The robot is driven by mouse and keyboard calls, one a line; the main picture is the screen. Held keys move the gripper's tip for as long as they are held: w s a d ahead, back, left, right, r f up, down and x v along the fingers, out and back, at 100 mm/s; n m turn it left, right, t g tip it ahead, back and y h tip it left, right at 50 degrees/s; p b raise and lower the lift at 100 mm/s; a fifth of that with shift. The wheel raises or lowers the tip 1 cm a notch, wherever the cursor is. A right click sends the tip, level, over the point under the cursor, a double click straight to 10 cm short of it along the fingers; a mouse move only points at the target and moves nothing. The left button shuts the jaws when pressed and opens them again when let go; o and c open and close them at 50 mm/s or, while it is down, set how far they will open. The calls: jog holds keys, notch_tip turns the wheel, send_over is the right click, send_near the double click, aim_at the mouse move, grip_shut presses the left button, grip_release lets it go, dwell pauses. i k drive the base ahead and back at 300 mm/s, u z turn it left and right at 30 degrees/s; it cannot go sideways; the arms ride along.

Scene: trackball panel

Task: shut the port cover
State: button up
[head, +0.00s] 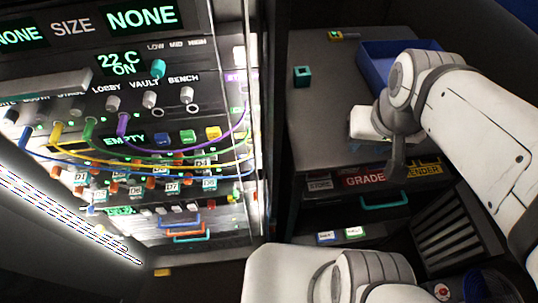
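A lit control panel (125,160) fills the left side of the head view. A pale grey flat slab (45,97) juts out from it at the far left, above a row of coloured cable plugs. It may be the port cover, standing out from the panel; I cannot be sure. Its hinge is not clear. My gripper (397,168) hangs at the right, pointing down in front of the worktop's front edge, well apart from the panel and the slab. Its fingers are too small and dark to tell open from shut. Nothing is visibly held.
Coloured cables (150,157) loop across the panel below the knobs. A blue tray (372,57) and a teal cube (302,76) are on the grey worktop (318,120). A teal drawer handle (385,201) sticks out below it. A dark gap separates panel and worktop.

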aim_at(270, 221)
jog(key=u, duration=0.8)
jog(key=k, duration=0.85)
jog(key=u, duration=0.1)
